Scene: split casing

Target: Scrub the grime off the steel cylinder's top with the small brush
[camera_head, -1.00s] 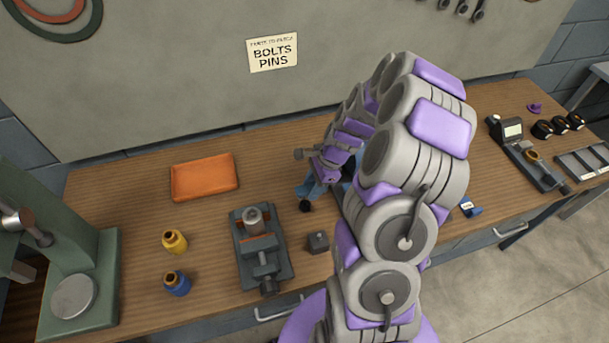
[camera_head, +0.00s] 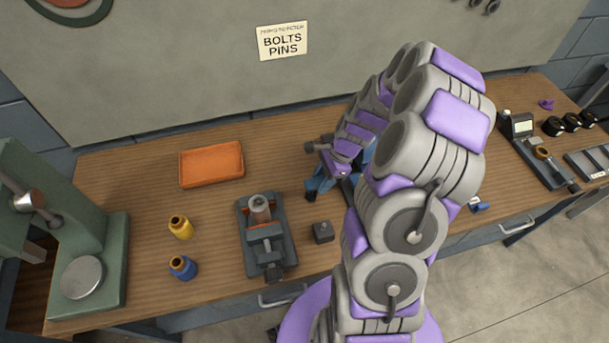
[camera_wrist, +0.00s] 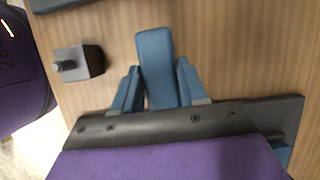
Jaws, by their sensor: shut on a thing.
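The steel cylinder (camera_head: 260,208) stands upright in the dark grey vise (camera_head: 268,253), left of my gripper in the head view. Its top is too small to judge for grime. My gripper (camera_head: 326,182) is over the bench, behind and right of the vise. In the wrist view my gripper (camera_wrist: 157,82) has its two blue fingers on either side of a blue bar, which looks like the handle of the small brush (camera_wrist: 155,52). The fingers are shut on it. The bristles are not visible. My arm hides part of the bench behind it.
A small dark block with a knob (camera_head: 323,232) sits right of the vise. A green press (camera_head: 103,250) stands far left.

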